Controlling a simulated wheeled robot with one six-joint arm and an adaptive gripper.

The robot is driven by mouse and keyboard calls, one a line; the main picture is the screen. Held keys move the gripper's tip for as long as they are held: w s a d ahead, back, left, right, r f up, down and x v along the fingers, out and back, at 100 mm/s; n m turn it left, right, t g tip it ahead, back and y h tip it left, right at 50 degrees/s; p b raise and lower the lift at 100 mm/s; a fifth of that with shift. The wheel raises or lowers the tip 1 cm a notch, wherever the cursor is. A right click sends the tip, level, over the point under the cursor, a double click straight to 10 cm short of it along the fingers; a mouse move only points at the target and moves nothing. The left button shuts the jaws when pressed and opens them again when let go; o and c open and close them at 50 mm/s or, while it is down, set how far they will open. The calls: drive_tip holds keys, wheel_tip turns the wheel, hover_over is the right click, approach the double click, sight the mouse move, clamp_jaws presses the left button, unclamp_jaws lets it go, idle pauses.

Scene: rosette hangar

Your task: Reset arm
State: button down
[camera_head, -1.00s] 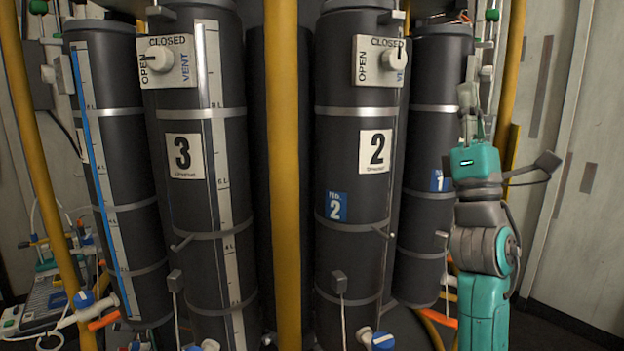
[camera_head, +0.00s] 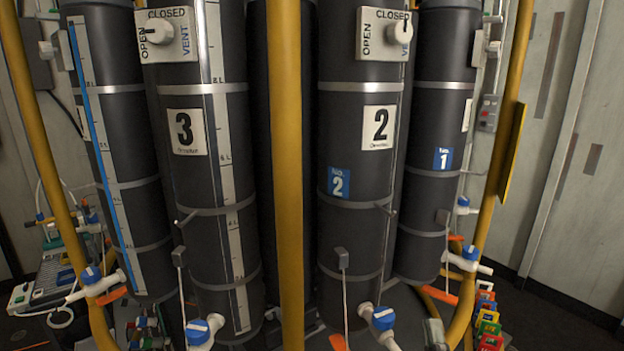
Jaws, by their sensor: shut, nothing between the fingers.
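My gripper is not in view. A small grey part (camera_head: 435,334) at the bottom edge, right of centre, may belong to my arm, but I cannot tell. The dark cylinder marked 3 (camera_head: 190,185) stands left of centre, and the one marked 2 (camera_head: 352,230) stands right of centre. The vent knob on cylinder 3 (camera_head: 158,31) has its dark mark to the left, by OPEN. The vent knob on cylinder 2 (camera_head: 400,33) has its dark mark upward, near CLOSED.
A yellow post (camera_head: 287,180) stands between the cylinders, with more yellow pipes at both sides. Blue-handled valves (camera_head: 382,319) stick out low. Several coloured tags (camera_head: 489,320) sit low at right. Dark floor (camera_head: 560,315) beyond them looks clear.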

drive_tip(key=s+a+f+m+g, duration=0.2)
drive_tip(key=s+f+m+g, duration=0.45)
drive_tip(key=s+f, duration=1.1)
drive_tip(key=s+f+m+g, duration=0.1)
drive_tip(key=s+m, duration=0.4)
drive_tip(key=s, duration=0.6)
drive_tip(key=s+f+m+g, duration=0.1)
drive_tip(key=s+m, duration=0.3)
drive_tip(key=s, duration=0.7)
drive_tip(key=shift+s+a+f+m+g, duration=0.2)
drive_tip(key=shift+s+f+m+g, duration=0.15)
drive_tip(key=shift+g, duration=0.4)
drive_tip(key=shift+w, duration=0.1)
